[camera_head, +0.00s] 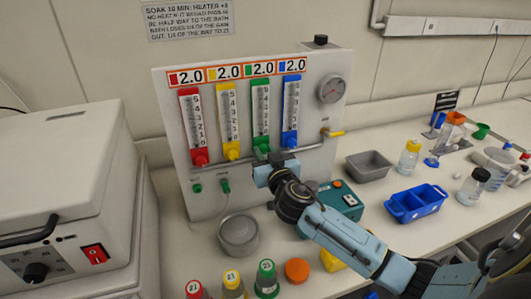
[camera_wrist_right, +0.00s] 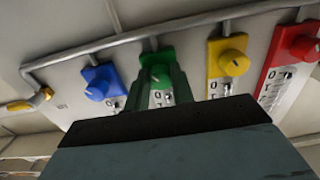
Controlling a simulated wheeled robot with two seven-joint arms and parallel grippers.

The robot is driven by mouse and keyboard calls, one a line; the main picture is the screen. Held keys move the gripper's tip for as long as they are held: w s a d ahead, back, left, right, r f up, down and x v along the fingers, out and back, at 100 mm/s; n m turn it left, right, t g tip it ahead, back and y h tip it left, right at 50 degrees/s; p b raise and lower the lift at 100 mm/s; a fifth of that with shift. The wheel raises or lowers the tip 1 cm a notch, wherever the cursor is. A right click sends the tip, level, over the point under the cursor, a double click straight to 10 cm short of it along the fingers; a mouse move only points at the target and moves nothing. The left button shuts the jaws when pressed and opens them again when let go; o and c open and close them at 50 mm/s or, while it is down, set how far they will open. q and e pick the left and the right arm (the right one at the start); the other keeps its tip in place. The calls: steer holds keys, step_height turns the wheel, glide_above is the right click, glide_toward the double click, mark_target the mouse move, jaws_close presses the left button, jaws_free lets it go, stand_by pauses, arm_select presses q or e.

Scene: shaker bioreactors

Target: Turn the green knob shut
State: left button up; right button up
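The green knob (camera_head: 262,150) sits at the foot of the green flow tube on the upright panel. In the head view my right gripper (camera_head: 264,163) is just below and in front of it and partly hides it. In the right wrist view the green knob (camera_wrist_right: 160,75) shows between two dark green finger-like bars of my right gripper (camera_wrist_right: 161,84), one on each side. I cannot tell whether the fingers touch the knob. The label above the green tube reads 2.0. My left gripper is not in view.
A red knob (camera_head: 200,157), yellow knob (camera_head: 232,150) and blue knob (camera_head: 290,139) flank the green one closely. A pipe runs behind the knobs. Below stand a grey bowl (camera_head: 239,233), capped bottles and a teal box (camera_head: 342,201). A blue tray (camera_head: 415,204) lies right.

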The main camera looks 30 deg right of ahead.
steer(key=shift+c, duration=1)
steer(key=shift+n, duration=0.3)
